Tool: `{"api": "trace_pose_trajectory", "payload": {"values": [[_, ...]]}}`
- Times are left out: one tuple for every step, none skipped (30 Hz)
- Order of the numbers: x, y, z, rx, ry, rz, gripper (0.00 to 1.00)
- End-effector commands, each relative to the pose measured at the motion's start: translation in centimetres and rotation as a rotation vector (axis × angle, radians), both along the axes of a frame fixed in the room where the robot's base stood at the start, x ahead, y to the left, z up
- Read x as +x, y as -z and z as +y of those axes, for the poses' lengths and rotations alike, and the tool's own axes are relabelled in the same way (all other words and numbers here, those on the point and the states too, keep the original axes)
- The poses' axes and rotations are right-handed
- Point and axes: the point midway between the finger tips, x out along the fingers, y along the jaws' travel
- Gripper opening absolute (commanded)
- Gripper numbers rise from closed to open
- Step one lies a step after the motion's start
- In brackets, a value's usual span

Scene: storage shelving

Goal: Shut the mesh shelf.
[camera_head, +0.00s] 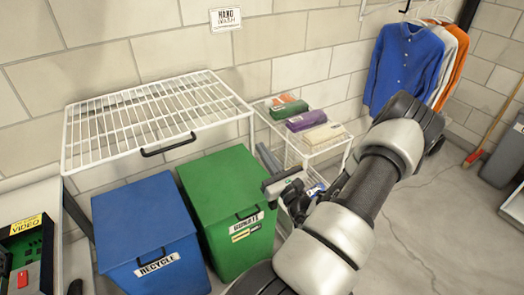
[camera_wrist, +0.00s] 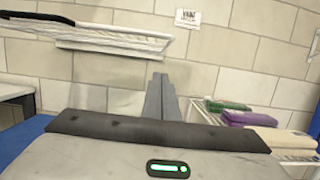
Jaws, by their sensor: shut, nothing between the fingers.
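The mesh shelf (camera_head: 205,127) is a white wire rack in the head view, standing out from the block wall above two bins. A black handle (camera_head: 168,148) is on its front edge. In the wrist view the shelf (camera_wrist: 120,45) shows at upper left, seen nearly edge-on. My gripper (camera_head: 266,157) is to the right of the shelf and lower, beside the green bin, apart from the handle. In the wrist view its fingers (camera_wrist: 158,92) are together with nothing between them, pointing toward the wall.
A blue recycle bin (camera_head: 150,225) and a green bin (camera_head: 225,195) stand below the shelf. A small wire rack (camera_head: 335,145) with folded cloths is to the right. Shirts (camera_head: 405,65) hang further right. Open floor (camera_head: 430,235) lies at the right.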

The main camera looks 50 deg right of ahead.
Motion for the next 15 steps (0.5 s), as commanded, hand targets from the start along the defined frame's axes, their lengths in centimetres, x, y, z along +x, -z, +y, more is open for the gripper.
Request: {"api": "trace_pose_trajectory", "payload": {"values": [[1.1, -0.4, -0.2, -0.003, -0.002, -0.002, 0.00], [1.7, -0.5, -0.4, -0.004, -0.003, -0.002, 0.00], [2.6, -0.8, -0.6, -0.003, -0.004, -0.002, 0.00], [3.2, -0.9, -0.8, -0.003, -0.004, -0.003, 0.00], [3.8, -1.0, -1.0, -0.003, -0.004, -0.002, 0.00], [4.6, -1.3, -1.2, -0.002, -0.004, -0.004, 0.00], [5.2, -1.4, -1.4, -0.003, -0.004, -0.002, 0.00], [5.8, -1.5, -1.6, -0.002, -0.004, -0.001, 0.00], [6.5, -1.8, -1.8, -0.003, -0.004, -0.003, 0.00], [6.7, -2.1, -1.9, -0.002, -0.003, -0.002, 0.00], [6.5, -2.9, -1.9, -0.002, 0.000, 0.000, 0.00], [6.5, -3.6, -1.9, -0.003, 0.000, -0.001, 0.00], [6.5, -3.9, -1.8, -0.002, -0.002, -0.001, 0.00], [6.5, -4.3, -1.8, -0.002, -0.002, -0.002, 0.00], [6.5, -4.7, -1.8, -0.002, -0.002, -0.002, 0.00]]}}
